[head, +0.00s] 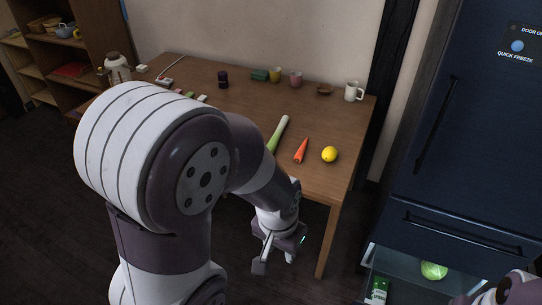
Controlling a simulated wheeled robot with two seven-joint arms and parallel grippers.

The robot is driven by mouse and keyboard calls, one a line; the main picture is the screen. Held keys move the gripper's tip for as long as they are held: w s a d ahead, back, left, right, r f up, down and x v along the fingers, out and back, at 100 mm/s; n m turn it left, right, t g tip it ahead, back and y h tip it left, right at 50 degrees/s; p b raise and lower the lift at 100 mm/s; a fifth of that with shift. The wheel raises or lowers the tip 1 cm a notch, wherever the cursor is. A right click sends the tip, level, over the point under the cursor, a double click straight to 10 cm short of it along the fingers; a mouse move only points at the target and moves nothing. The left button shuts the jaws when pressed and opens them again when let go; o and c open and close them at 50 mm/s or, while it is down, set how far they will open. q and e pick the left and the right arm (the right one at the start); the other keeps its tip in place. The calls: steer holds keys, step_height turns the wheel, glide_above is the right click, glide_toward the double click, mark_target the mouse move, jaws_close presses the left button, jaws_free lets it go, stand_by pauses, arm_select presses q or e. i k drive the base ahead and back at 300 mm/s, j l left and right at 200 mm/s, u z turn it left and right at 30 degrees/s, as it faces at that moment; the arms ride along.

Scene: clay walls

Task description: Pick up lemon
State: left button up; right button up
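The yellow lemon (330,154) lies on the wooden table (319,177) near its right end, just right of an orange carrot (301,151). My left gripper (275,262) is below and left of the lemon in the picture, off the table's front edge. Its two fingers point down and stand apart, with nothing seen between them. Part of my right arm shows at the bottom right corner; its fingers are not seen.
A white mug (353,91), a small brown bowl (325,90) and cups stand along the back. A dark fridge (455,130) stands right, its open lower drawer holding a cabbage (434,270).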

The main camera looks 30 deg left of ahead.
mark_target(330, 154)
steer(key=u, duration=0.6)
steer(key=z, duration=0.8)
steer(key=i+j+z, duration=0.3)
steer(key=j+z, duration=0.3)
steer(key=j, duration=0.2)
steer(key=i+j+z, duration=0.15)
steer(key=j+z, duration=0.2)
steer(key=j, duration=0.15)
steer(key=j+z, duration=0.3)
steer(key=j, duration=0.6)
steer(key=i+j, duration=0.1)
steer(key=j, duration=0.3)
